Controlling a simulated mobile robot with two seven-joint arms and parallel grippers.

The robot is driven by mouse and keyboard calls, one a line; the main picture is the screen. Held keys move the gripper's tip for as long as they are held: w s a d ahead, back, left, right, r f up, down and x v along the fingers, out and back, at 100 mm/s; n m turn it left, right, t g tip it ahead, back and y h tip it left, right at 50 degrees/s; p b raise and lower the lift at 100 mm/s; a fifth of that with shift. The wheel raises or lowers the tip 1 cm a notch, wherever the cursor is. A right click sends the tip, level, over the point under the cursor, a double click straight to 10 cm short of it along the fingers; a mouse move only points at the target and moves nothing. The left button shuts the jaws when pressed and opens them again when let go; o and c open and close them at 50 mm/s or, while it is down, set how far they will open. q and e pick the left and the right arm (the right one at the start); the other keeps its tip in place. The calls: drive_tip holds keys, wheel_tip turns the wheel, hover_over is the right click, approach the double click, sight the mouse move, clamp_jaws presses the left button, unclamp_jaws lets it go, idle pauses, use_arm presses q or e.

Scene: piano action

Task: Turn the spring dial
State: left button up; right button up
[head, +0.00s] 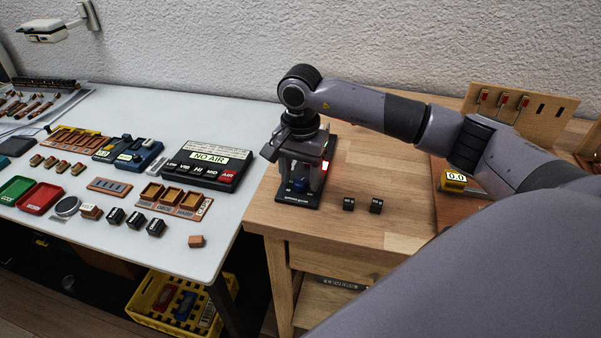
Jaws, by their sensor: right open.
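The spring dial device (312,202) stands on the left part of the wooden bench. It has a black base with small white lettering and a small red lit display on its right side. My right gripper (300,180) points down over the device, open, with one finger on each side of the blue part. Whether the fingers touch it I cannot tell. The gripper body hides the upper part of the device. My left gripper is not in view.
Two small black blocks (362,205) lie right of the device on the wooden bench (350,235). A wooden rack with red parts (505,103) and a yellow 0.0 display (455,180) are farther right. A white table (140,240) at left holds trays and a NO AIR panel (208,164).

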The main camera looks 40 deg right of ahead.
drive_tip(key=shift+f, duration=0.3)
drive_tip(key=c, duration=1.1)
drive_tip(key=shift+o, duration=0.2)
drive_tip(key=shift+m+b, duration=0.35)
drive_tip(key=shift+m, duration=0.95)
drive_tip(key=o, duration=1.1)
drive_tip(key=shift+c, duration=0.2)
drive_tip(key=shift+r, duration=0.1)
